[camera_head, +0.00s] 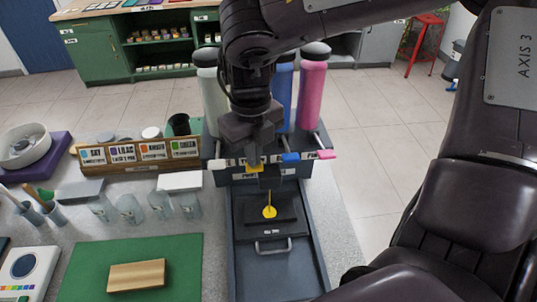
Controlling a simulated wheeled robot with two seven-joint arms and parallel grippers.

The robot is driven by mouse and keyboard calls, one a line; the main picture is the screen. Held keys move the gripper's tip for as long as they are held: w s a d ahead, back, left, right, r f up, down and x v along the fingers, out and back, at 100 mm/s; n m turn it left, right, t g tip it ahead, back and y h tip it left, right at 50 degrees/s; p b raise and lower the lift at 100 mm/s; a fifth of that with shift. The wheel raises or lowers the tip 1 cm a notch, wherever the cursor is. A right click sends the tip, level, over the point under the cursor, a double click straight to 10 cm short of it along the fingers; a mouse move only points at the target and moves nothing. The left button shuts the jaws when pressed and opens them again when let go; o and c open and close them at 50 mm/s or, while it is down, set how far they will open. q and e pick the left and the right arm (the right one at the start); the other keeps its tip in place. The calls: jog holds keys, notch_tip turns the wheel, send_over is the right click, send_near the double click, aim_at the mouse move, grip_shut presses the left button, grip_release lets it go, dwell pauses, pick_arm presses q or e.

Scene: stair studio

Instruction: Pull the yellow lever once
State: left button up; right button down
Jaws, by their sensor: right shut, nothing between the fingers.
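The yellow lever (254,168) shows as a small yellow tip on the front of the dark dispenser (237,175), partly hidden by my right gripper. My right gripper (268,178) points down in front of the dispenser at the yellow lever, with its fingers shut and nothing between them. I cannot tell whether it touches the lever. Below it, a round yellow patch (269,212) with a thin upright yellow line lies on a dark plate (286,212) in the tray. My left gripper is not in view.
A white lever (217,164) is left of the yellow one; blue (290,157) and pink (326,154) levers are right. White, blue (281,95) and pink (310,95) bottles stand above. Clear jars (130,208) and a green mat (190,270) with a wooden block (136,275) are left.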

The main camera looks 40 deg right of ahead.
jog(key=shift+f+b, duration=1.35)
jog(key=shift+f, duration=0.35)
jog(key=shift+r, duration=0.1)
jog(key=shift+r+p, duration=2.3)
jog(key=shift+r, duration=0.75)
notch_tip(320, 180, up, 6)
jog(key=p, duration=0.4)
